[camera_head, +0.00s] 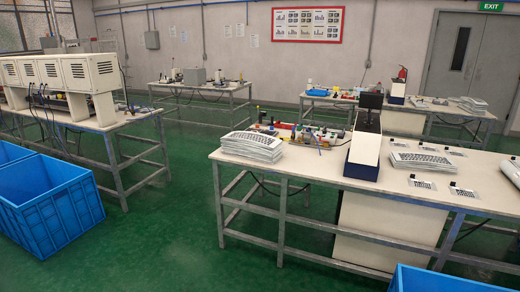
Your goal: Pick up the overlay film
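Several flat white sheets with dark keypad-like print, which look like overlay films, lie on the near table (300,172). A tall, slightly fanned film stack (252,147) is at the table's left end. A lower film stack (430,162) lies right of the middle. Small printed pieces (422,184) lie in front of that lower stack, and another small piece (463,191) is to its right. I cannot tell which one is the film named in the task. Neither of my grippers shows in the head view.
A blue and white device (364,155) with a dark screen stands mid-table, beside small tools. Blue crates stand on the green floor at left (50,212) and bottom right (440,280). Open floor (165,235) lies left of the table. Further workbenches stand behind.

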